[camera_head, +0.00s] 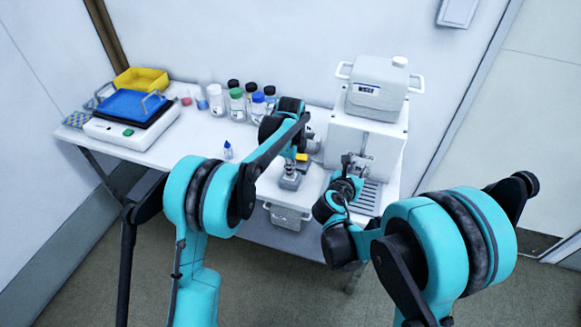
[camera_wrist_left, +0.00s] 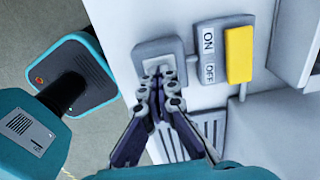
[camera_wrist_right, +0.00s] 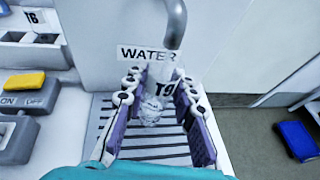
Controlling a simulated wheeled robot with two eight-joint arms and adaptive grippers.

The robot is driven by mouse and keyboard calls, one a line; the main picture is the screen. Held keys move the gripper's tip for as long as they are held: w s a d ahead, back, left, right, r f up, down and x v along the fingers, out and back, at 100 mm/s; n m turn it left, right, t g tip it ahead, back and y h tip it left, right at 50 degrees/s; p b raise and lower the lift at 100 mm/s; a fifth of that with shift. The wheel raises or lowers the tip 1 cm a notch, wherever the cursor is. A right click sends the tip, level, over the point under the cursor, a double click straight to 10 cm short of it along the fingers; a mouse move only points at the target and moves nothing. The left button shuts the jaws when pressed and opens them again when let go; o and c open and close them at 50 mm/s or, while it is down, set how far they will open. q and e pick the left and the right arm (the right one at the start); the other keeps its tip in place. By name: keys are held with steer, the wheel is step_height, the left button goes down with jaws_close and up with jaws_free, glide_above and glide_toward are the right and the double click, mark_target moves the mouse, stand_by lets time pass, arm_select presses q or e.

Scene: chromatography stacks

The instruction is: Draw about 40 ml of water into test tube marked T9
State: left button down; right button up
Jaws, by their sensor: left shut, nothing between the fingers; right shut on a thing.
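The clear test tube marked T9 (camera_wrist_right: 152,108) is held between the fingers of my right gripper (camera_wrist_right: 157,78), which is shut on it. It is in front of the metal water spout (camera_wrist_right: 174,22) and the WATER label (camera_wrist_right: 143,53), over a slatted drain. I cannot tell the water level in the tube. In the head view my right gripper (camera_head: 347,170) is at the front of the white dispenser (camera_head: 365,140). My left gripper (camera_wrist_left: 158,82) is shut and empty, its tips over a grey pad (camera_wrist_left: 160,52) beside the ON/OFF switch (camera_wrist_left: 209,55) with its yellow part (camera_wrist_left: 239,55).
A holder with a T6 label (camera_wrist_right: 33,16) is left of the spout. Several capped bottles (camera_head: 237,105) stand at the back of the table. A blue-topped device (camera_head: 130,106) and yellow tray (camera_head: 141,80) are at the left. The table's left-middle front is mostly clear.

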stand_by(0.9)
arm_select(q)
step_height(320, 180, up, 14)
arm_select(e)
steer(key=shift+w+f, duration=0.1)
steer(key=shift+w, duration=0.05)
stand_by(1.6)
steer(key=s+a, duration=0.2)
steer(key=s, duration=0.7)
steer(key=shift+s+a, duration=0.35)
steer(key=shift+a, duration=0.05)
stand_by(0.4)
